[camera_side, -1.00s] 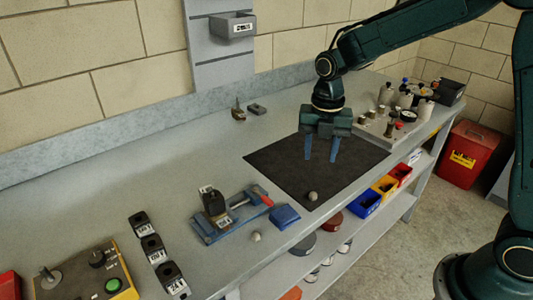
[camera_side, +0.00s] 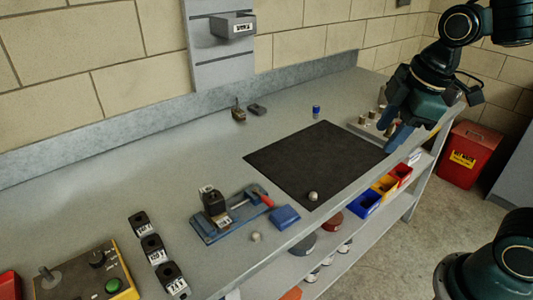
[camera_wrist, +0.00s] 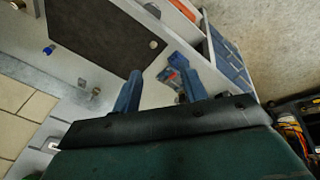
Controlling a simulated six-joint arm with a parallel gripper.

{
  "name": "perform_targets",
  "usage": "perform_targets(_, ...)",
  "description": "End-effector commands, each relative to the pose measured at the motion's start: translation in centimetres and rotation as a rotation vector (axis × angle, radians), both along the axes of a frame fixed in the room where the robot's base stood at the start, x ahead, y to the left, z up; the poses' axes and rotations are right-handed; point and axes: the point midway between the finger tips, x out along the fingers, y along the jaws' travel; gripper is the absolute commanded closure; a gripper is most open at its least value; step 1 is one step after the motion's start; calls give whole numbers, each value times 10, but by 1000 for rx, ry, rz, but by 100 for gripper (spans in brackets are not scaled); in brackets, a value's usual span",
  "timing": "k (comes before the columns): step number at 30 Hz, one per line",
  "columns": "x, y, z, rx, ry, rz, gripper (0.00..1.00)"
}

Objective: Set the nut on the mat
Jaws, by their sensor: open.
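The dark mat (camera_side: 300,160) lies flat on the bench. A small round grey piece (camera_side: 313,196) sits on it near its front corner; it also shows in the wrist view (camera_wrist: 153,45). A similar round grey piece (camera_side: 256,237) lies on the bare bench left of the mat. I cannot tell whether either is the nut. My gripper (camera_side: 388,142) is open, with nothing seen between its blue fingers. It is by the mat's right corner, in front of the tray of parts. The fingers (camera_wrist: 158,84) also show in the wrist view.
A blue-capped cylinder (camera_side: 316,112) stands behind the mat. A tray (camera_side: 366,130) with several small parts is partly hidden by my gripper. A blue vise (camera_side: 230,215) and a blue block (camera_side: 285,216) are left of the mat. Coloured bins (camera_side: 384,186) sit below the front edge.

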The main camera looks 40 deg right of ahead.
Motion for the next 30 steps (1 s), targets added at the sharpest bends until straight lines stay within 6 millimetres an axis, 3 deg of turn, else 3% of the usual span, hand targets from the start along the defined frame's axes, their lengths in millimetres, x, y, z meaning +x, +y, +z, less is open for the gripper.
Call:
perform_targets(9,-55,-3,9,178,-107,-472,57)
perform_targets(15,-78,-5,8,282,-152,-697,57)
perform_targets(21,-88,-5,6,330,-168,-792,57)
perform_targets(30,-88,-5,6,334,-168,-800,57)
